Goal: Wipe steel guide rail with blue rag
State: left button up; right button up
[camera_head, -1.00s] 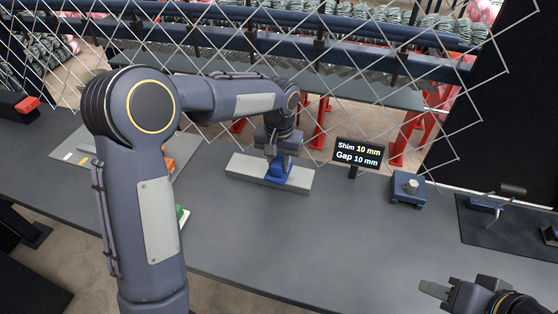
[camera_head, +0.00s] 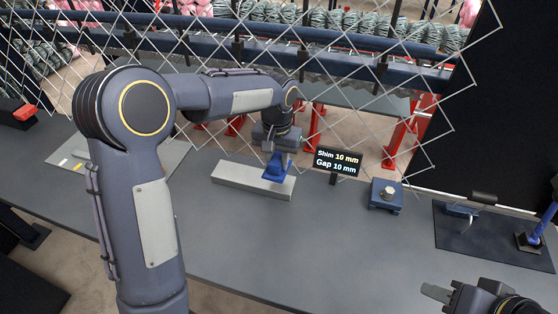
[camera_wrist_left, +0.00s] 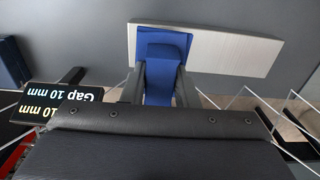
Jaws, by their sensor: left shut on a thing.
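The steel guide rail (camera_head: 238,177) is a pale grey bar lying on the grey bench in the head view. It also shows in the left wrist view (camera_wrist_left: 240,52). My left gripper (camera_head: 271,154) is shut on the blue rag (camera_head: 277,170), above the rail's right part. In the left wrist view, the rag (camera_wrist_left: 163,43) hangs between the two fingers (camera_wrist_left: 160,82) and covers part of the rail near its left end there. The rag appears to lie against the rail's top; its underside is hidden. My right gripper (camera_head: 436,291) is at the lower right, away from the rail; its finger gap is unclear.
A small sign (camera_head: 337,162) reading "Shim 10 mm, Gap 10 mm" stands right of the rail. A blue block with a knob (camera_head: 385,194) is further right. A dark mat (camera_head: 470,237) holds tools. Chain-link mesh (camera_head: 385,100) hangs behind the rail. The front bench is clear.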

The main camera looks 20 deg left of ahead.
pick_arm(q)
notch_tip(320, 180, up, 3)
jog(key=shift+a+f+p, duration=0.1)
jog(key=shift+f+p, duration=0.05)
jog(key=shift+p, duration=0.65)
